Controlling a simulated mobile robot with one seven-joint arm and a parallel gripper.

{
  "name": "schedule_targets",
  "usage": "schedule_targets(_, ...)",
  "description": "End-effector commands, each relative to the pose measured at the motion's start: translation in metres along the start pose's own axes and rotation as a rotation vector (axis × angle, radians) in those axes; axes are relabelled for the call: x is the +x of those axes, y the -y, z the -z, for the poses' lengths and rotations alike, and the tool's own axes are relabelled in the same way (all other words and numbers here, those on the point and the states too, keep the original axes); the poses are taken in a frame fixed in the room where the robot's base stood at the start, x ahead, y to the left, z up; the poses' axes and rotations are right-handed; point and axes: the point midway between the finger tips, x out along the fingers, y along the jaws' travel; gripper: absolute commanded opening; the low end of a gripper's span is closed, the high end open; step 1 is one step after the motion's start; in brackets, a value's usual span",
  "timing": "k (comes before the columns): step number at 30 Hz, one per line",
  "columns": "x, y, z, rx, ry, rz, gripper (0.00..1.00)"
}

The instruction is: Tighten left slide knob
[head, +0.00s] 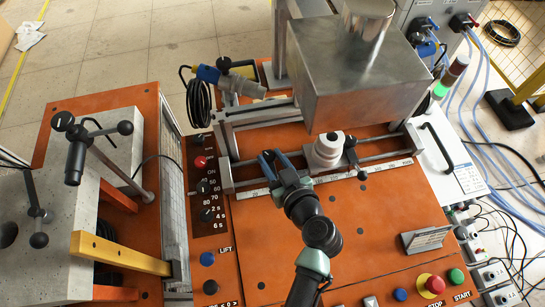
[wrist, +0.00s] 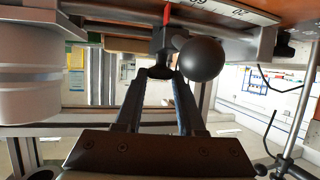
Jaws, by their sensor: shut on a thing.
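The left slide knob (wrist: 202,60) shows in the wrist view as a black ball on a dark hub below a red pointer. My gripper (wrist: 160,75) is shut on the hub, with the ball just right of the fingers. In the head view, my gripper (head: 272,160) is at the left part of the slide rails, and its blue-edged fingers hide most of the knob there. The right slide knob (head: 361,174) has a black ball and sits on the rail to the right, apart from my gripper.
A white cylindrical piece (head: 328,148) stands between the slides and shows close on the left in the wrist view (wrist: 30,85). A large metal box (head: 350,85) overhangs the rails behind. A ruler strip (head: 330,178) runs along the front.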

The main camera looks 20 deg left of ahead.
Motion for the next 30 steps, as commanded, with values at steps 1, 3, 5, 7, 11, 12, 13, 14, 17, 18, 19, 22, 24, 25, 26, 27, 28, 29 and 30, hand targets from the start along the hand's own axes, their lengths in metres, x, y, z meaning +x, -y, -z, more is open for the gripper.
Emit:
schedule_targets(1,-0.0007,0.0015,-0.0001,0.007,0.001,-0.019,0.00)
schedule_targets(3,-0.0008,0.0027,-0.0001,0.022,0.002,-0.055,0.00)
schedule_targets(5,-0.0011,0.0032,0.0009,0.038,0.001,-0.094,0.00)
schedule_targets(7,-0.0014,0.0044,0.0018,0.057,0.002,-0.140,0.00)
schedule_targets(11,-0.0018,0.0056,0.0041,0.091,0.001,-0.221,0.00)
schedule_targets(12,-0.0017,0.0060,0.0047,0.100,0.001,-0.243,0.00)
schedule_targets(13,-0.0017,0.0060,0.0048,0.107,0.001,-0.258,0.00)
schedule_targets(14,-0.0017,0.0061,0.0050,0.113,0.001,-0.272,0.00)
schedule_targets(17,-0.0017,0.0065,0.0052,0.129,0.001,-0.313,0.00)
schedule_targets(18,-0.0016,0.0066,0.0056,0.137,0.000,-0.327,0.00)
schedule_targets(19,-0.0016,0.0066,0.0053,0.140,0.001,-0.337,0.00)
schedule_targets(22,-0.0014,0.0070,0.0056,0.151,0.001,-0.367,0.00)
schedule_targets(24,-0.0014,0.0071,0.0057,0.160,0.000,-0.387,0.00)
schedule_targets(25,-0.0013,0.0072,0.0057,0.163,0.001,-0.394,0.00)
schedule_targets(26,-0.0012,0.0077,0.0056,0.166,0.001,-0.401,0.00)
schedule_targets(27,-0.0012,0.0077,0.0057,0.171,0.001,-0.411,0.00)
schedule_targets(28,-0.0013,0.0077,0.0055,0.173,0.001,-0.419,0.00)
schedule_targets(29,-0.0011,0.0079,0.0059,0.175,0.001,-0.425,0.00)
schedule_targets(30,-0.0011,0.0080,0.0058,0.180,0.001,-0.435,0.00)
